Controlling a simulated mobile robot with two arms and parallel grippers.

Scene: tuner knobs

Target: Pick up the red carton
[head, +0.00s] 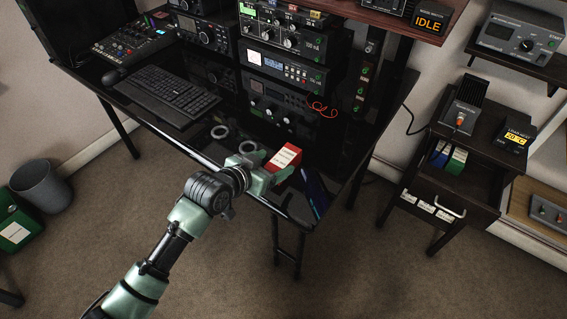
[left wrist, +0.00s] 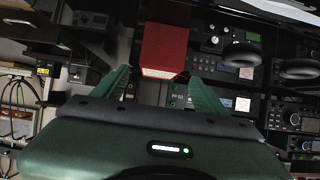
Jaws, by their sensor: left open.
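The red carton (head: 287,157), with a pale label on its side, is near the front edge of the black desk. My left gripper (head: 265,161) is just to the left of it in the head view, with its jaws apart. In the left wrist view, the carton (left wrist: 166,48) appears at or just beyond the gap between the two green fingers of my left gripper (left wrist: 159,76). Clear space shows between each finger and the carton there, and neither finger is seen touching it. My right gripper is out of view.
Two grey rings (head: 220,131) lie left of the gripper. A keyboard (head: 160,93) and stacked radio units (head: 285,72) stand farther back. A dark flat device (head: 314,190) lies right of the carton by the desk edge. A small cabinet (head: 452,190) with an open drawer stands right.

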